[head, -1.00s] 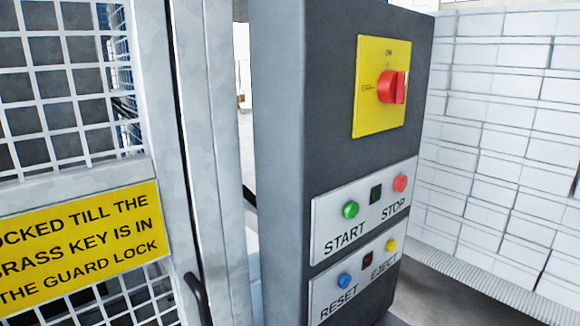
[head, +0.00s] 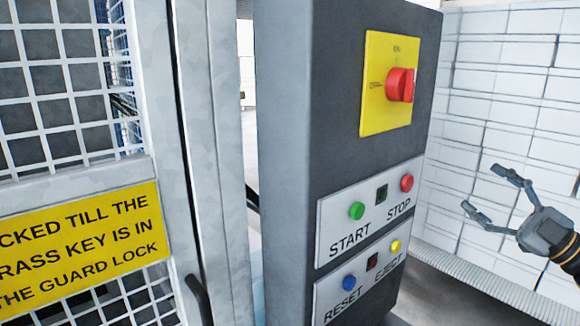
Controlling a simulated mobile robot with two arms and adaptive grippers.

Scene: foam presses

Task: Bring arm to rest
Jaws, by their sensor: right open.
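My right gripper (head: 492,198) is in the head view at the right, in front of the white block wall. Its two fingers are spread apart with nothing between them, and they point left toward the control box. It is apart from the grey control box (head: 290,150) in the picture. Only the end of my right arm shows, coming in from the right edge. My left gripper is not in view.
The control box carries a red rotary switch (head: 400,85) on a yellow plate, a green START button (head: 356,210), a red STOP button (head: 407,183), a blue RESET button (head: 349,283) and a yellow EJECT button (head: 396,246). A mesh guard with a yellow sign (head: 85,245) stands left.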

